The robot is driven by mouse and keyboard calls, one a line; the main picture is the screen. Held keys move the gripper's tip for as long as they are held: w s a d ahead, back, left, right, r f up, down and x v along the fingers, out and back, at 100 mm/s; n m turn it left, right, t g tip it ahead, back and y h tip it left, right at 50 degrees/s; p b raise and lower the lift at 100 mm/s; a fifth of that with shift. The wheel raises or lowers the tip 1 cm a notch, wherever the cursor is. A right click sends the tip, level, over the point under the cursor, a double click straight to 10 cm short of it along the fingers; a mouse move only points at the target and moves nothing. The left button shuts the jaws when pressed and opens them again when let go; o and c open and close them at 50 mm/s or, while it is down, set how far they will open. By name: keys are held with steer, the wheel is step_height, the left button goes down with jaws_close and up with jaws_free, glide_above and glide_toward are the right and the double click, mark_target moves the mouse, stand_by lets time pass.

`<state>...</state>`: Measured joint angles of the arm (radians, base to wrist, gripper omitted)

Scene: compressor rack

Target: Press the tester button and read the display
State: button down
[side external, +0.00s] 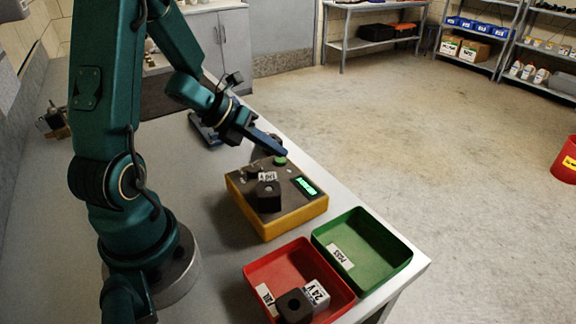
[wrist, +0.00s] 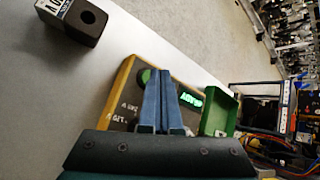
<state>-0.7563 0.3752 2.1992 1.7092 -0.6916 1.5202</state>
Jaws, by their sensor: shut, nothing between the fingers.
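The tester (side external: 277,215) is a yellow box with a dark top on the bench; it also shows in the wrist view (wrist: 122,88). Its green button (side external: 281,161) is at the far edge of the top, and it shows in the wrist view (wrist: 145,75) beside my fingers. The display (side external: 306,186) is lit with green characters, too small to read; part of it shows in the wrist view (wrist: 190,99).
A red tray (side external: 258,270) holds a dark block with a "24 V" label (side external: 316,293). An empty green tray (side external: 380,222) labelled PASS stands beside it near the bench edge. A labelled dark block (wrist: 85,20) lies beyond the tester in the wrist view.

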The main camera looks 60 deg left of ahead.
mark_target(275, 161)
steer(key=shift+f, duration=0.4)
stand_by(0.3)
steer(key=shift+r, duration=0.85)
steer(key=shift+r, duration=2.5)
